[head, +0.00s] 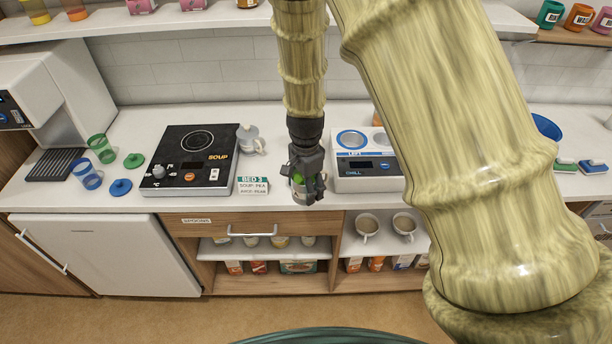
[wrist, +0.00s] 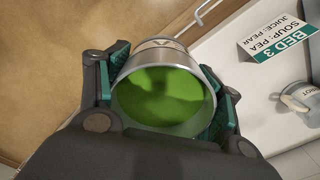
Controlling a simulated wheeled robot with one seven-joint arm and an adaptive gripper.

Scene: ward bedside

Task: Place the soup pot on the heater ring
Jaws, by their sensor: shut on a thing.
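My gripper (head: 307,182) is shut on the soup pot (head: 299,190), a small metal pot of green soup. In the wrist view, the pot (wrist: 163,90) sits between the two teal-padded fingers, with the bright green soup facing the camera. It is held in the air around the counter's front edge. The heater ring (head: 197,140) is a dark circle on top of the black heater marked SOUP (head: 187,160), left of my gripper. Nothing stands on the ring. The far side of the pot is hidden by my fingers in the head view.
A BED 3 card (head: 253,186) reading soup pea, juice pear stands between heater and gripper. The chill unit (head: 366,172) is to the right. Green and blue cups (head: 101,148) and lids are left of the heater.

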